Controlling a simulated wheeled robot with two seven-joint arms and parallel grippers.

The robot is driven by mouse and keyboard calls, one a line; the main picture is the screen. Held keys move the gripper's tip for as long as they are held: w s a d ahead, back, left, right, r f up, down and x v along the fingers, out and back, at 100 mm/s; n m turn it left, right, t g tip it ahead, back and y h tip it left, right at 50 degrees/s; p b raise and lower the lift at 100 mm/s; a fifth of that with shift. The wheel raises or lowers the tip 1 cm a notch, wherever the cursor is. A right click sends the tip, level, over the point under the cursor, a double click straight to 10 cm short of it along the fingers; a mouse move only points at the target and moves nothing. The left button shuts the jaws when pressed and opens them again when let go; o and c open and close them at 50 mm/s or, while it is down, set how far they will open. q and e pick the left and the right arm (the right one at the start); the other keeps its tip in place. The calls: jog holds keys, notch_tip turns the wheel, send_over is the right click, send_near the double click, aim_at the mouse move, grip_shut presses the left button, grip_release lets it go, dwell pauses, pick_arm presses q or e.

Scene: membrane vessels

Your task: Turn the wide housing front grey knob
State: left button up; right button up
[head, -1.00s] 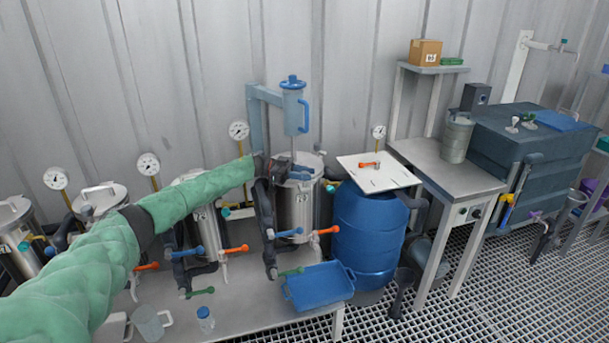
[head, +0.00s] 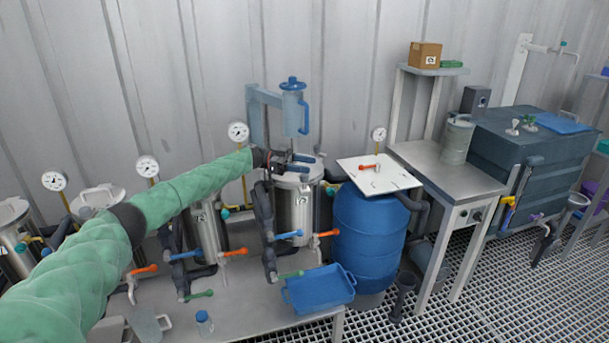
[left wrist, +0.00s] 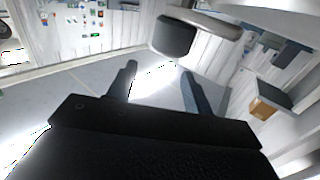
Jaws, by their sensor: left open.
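My left gripper (head: 304,159) is at the top of a steel vessel (head: 297,212), below a blue-grey housing (head: 294,108) with a blue top knob. I cannot tell whether it touches the lid. In the left wrist view its two dark fingers (left wrist: 159,70) are apart, with only bright background between them. A dark grey rounded block (left wrist: 173,38) on a pale bar is just beyond the fingertips there; I cannot tell what it is. I cannot make out a grey front knob on any housing in the head view. My right gripper is not in view.
Orange-handled and blue-handled valves on dark pipes stand in front of the vessels. A blue tray (head: 319,289) lies at the bench's front right. A blue barrel (head: 366,240) with a white board (head: 378,176) stands to the right. A cardboard box (head: 425,54) sits on a high shelf.

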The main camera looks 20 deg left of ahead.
pick_arm(q)
jog(key=s+d+r+b, duration=0.2)
jog(key=d+r, duration=0.5)
jog(key=d, duration=0.4)
jog(key=shift+s+d, duration=0.2)
jog(key=shift+s, duration=0.25)
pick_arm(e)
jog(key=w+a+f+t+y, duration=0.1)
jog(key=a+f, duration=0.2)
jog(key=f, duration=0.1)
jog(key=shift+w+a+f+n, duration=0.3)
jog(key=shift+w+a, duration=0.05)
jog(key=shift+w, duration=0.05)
